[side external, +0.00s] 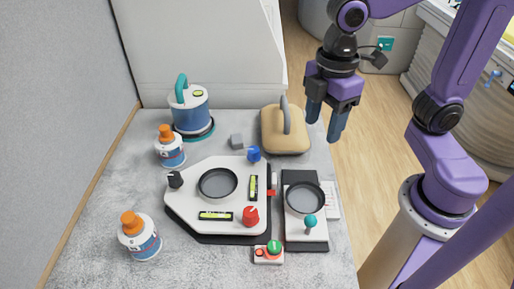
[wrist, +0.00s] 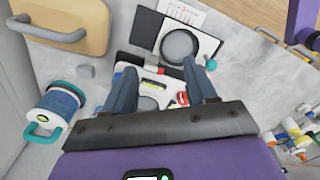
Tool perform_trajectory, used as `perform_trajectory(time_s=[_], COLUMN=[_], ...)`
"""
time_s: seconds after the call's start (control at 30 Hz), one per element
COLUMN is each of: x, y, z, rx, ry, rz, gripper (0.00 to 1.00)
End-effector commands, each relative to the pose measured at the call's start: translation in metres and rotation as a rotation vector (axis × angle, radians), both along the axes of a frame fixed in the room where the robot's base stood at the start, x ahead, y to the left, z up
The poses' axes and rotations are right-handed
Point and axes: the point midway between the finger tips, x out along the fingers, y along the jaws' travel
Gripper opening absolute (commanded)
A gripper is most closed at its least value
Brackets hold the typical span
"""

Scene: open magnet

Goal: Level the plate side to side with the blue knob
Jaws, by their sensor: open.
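The white plate (side external: 207,203) lies on a dark base in the middle of the table, with a round dark ring on top. The blue knob (side external: 254,154) is at its back right corner, the red knob (side external: 250,215) at its front right, and a black knob (side external: 175,179) at its left. Two yellow-green bubble levels sit on the plate, one along the front (side external: 215,216) and one on the right (side external: 253,187); their bubbles are too small to read. My gripper (side external: 325,125) is open and empty, high at the back right, apart from the plate. Its fingers (wrist: 160,95) partly hide the plate in the wrist view.
A tan block with a grey handle (side external: 285,130) stands behind the blue knob, with a small grey cube (side external: 236,141) beside it. A blue canister (side external: 190,108) and two orange-capped bottles (side external: 170,152) stand left.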

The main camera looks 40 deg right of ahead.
Motion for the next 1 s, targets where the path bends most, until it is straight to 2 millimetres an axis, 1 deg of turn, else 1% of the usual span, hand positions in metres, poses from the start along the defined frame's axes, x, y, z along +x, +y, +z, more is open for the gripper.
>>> perform_trajectory(time_s=[0.03, 0.1, 0.2, 0.3, 0.4, 0.53, 0.67, 0.77, 1.0], x=[0.020, 0.045, 0.078, 0.104, 0.122, 0.132, 0.134, 0.133, 0.133], y=[0.013, 0.026, 0.040, 0.050, 0.055, 0.057, 0.057, 0.057, 0.056], z=[0.008, 0.018, 0.031, 0.040, 0.046, 0.049, 0.043, 0.030, -0.015], rx=[-0.002, -0.007, -0.012, -0.015, -0.017, -0.019, -0.019, -0.020, -0.021], ry=[0.000, 0.002, 0.003, 0.006, 0.007, 0.008, 0.009, 0.011, 0.012], rz=[0.041, 0.110, 0.198, 0.272, 0.324, 0.358, 0.363, 0.362, 0.361], gripper=[0.56, 0.56, 0.56, 0.56, 0.56, 0.56, 0.56, 0.56, 0.56])
